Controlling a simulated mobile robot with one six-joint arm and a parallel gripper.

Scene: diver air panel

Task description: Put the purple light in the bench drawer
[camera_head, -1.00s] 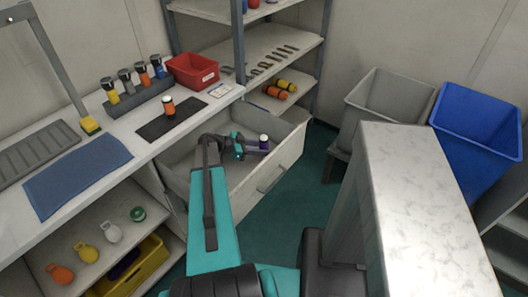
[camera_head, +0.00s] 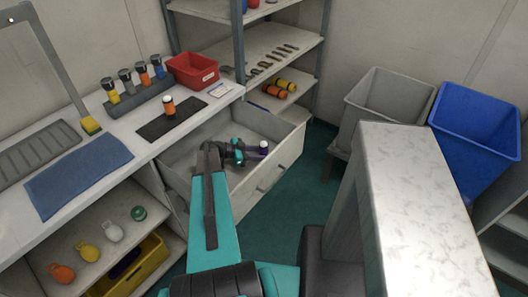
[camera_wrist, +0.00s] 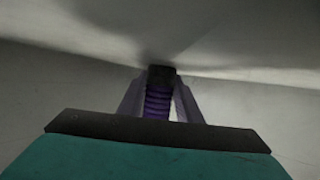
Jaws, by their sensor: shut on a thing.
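In the wrist view the fingers (camera_wrist: 160,108) close on both sides of the ribbed purple light (camera_wrist: 158,103), whose far end is dark. A pale drawer surface (camera_wrist: 60,90) lies around it. I cannot tell whether the light touches the drawer floor. My arm hides part of the drawer's left side.
On the bench stand an orange light (camera_head: 169,106) on a dark mat, a rack (camera_head: 140,97) of several lights and a red bin (camera_head: 193,71). A grey bin (camera_head: 385,100) and a blue bin (camera_head: 478,115) stand at the right.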

